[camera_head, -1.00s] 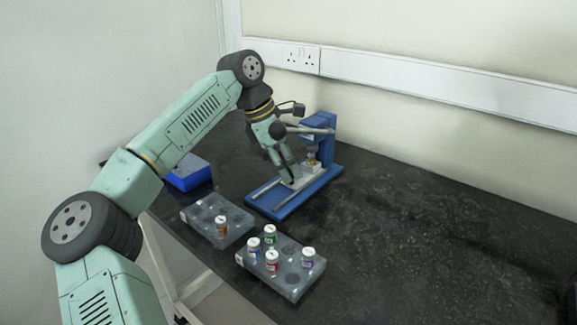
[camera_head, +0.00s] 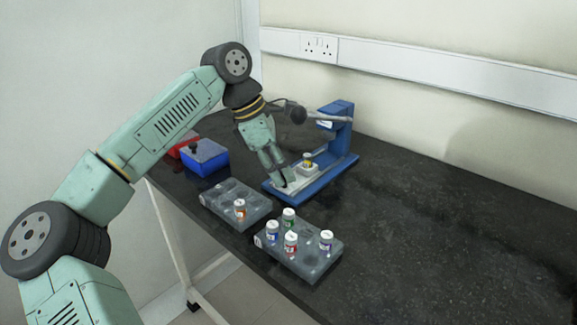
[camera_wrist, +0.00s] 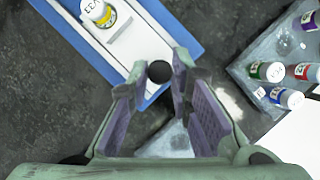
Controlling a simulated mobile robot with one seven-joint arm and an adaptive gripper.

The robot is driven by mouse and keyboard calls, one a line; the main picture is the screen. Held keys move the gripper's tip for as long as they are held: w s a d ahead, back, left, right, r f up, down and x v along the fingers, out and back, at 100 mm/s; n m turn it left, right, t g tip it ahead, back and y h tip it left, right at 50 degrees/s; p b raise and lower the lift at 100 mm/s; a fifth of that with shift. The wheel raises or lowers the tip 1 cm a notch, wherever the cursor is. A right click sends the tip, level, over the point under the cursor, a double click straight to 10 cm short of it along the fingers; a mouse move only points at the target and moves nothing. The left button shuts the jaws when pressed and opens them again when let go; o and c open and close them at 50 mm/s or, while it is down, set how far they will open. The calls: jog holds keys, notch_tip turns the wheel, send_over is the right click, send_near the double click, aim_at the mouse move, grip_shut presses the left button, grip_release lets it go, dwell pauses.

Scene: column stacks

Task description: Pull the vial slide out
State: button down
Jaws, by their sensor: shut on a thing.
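The vial slide is a white plate (camera_head: 297,181) on a blue press base (camera_head: 325,178). It also shows in the wrist view (camera_wrist: 137,42). A vial with a white cap and yellow label (camera_head: 308,160) stands on the slide, in front of the press upright; it shows at the top of the wrist view (camera_wrist: 99,13). My gripper (camera_head: 284,184) is at the slide's near left end. In the wrist view my gripper's fingers (camera_wrist: 158,82) are on either side of the slide's round black knob (camera_wrist: 160,72), shut on it.
A grey rack (camera_head: 237,215) with an orange-labelled vial and another rack (camera_head: 300,263) with several vials stand close in front of the press. A blue box (camera_head: 206,163) and a red box (camera_head: 180,148) lie at the left. The bench's right side is clear.

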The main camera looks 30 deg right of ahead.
jog(key=shift+s+a, duration=0.1)
jog(key=shift+a, duration=0.05)
jog(key=c, duration=1.5)
grip_release()
jog(key=shift+a, duration=0.1)
jog(key=shift+o, duration=0.2)
jog(key=shift+r, duration=0.1)
jog(key=v, duration=1.2)
